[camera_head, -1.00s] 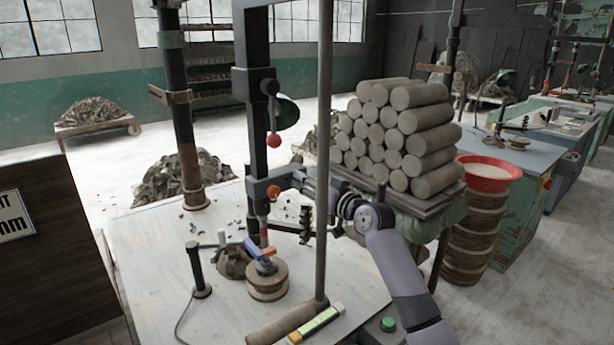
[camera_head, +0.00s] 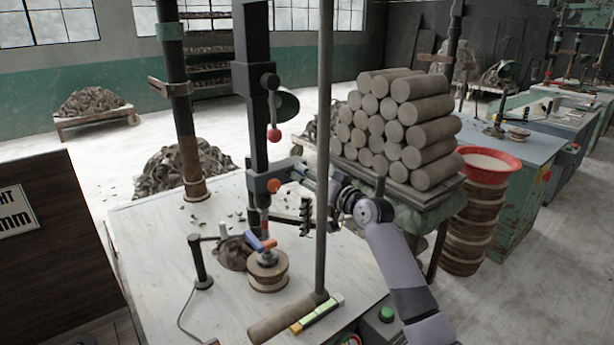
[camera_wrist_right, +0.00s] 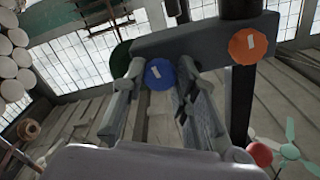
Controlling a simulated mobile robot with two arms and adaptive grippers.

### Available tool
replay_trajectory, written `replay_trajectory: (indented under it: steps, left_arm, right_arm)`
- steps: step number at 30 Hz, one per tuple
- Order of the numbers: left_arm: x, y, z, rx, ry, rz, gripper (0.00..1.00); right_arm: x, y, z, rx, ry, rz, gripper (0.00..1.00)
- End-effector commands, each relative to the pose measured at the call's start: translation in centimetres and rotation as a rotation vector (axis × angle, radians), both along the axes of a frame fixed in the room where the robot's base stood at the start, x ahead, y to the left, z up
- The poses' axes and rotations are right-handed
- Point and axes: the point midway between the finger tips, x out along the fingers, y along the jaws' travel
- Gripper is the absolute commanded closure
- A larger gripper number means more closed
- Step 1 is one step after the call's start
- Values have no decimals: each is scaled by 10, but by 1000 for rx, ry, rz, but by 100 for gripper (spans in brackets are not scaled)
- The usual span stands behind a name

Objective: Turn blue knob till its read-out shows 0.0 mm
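The blue knob (camera_wrist_right: 160,74) shows in the right wrist view, on the underside of a grey bracket (camera_wrist_right: 205,37). An orange knob (camera_wrist_right: 248,46) is on the same bracket, to the right; it also shows in the head view (camera_head: 274,186). My right gripper (camera_wrist_right: 161,82) is open, with one finger on each side of the blue knob; whether either finger touches it I cannot tell. In the head view my right gripper (camera_head: 304,198) is beside the bracket on the column, and the blue knob is hidden there. No read-out is legible. My left gripper is not in view.
A thin grey pole (camera_head: 324,130) stands in front of my right gripper. A clay piece with a blue and orange part (camera_head: 268,275) sits below the bracket on the white table (camera_head: 150,270). Clay rolls (camera_head: 425,140) are stacked behind, beside a red basin (camera_head: 488,165).

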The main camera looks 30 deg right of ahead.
Motion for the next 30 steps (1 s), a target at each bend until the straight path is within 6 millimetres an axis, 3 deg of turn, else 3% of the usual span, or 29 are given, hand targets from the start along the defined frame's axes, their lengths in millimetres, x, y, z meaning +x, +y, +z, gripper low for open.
replay_trajectory:
  steps: [8, 19, 23, 30]
  left_arm:
    - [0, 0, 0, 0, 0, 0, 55]
    - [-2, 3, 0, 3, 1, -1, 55]
    - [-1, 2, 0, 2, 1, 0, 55]
    - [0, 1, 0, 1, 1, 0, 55]
  right_arm:
    - [0, 0, 0, -1, 0, 0, 54]
    - [-6, -1, -1, -2, 1, 0, 54]
    - [-25, -2, -1, -4, 2, 0, 54]
    - [-76, -6, -2, -4, 2, -1, 54]
